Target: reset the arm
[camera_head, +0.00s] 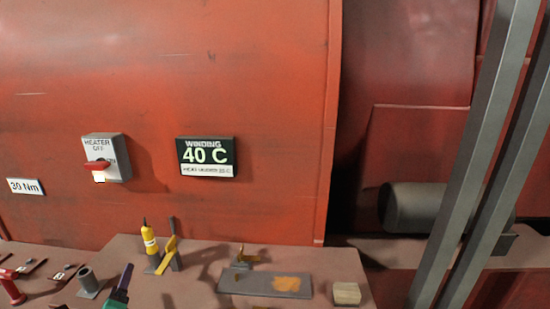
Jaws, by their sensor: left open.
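Of my left gripper little shows. A dark, purple-tipped part with green below it (119,286) at the bottom edge, left of centre, may be part of it, but I cannot be sure. I see nothing between its jaws. My right gripper is outside the view.
A bench holds a yellow bottle (150,241), a grey-and-yellow upright piece (171,254), a grey tube (88,281), red tools (12,288), a grey plate (250,283) and a wooden block (346,294). Behind stands a red casing (250,80) with a heater switch (105,158). Grey bars (490,130) stand right.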

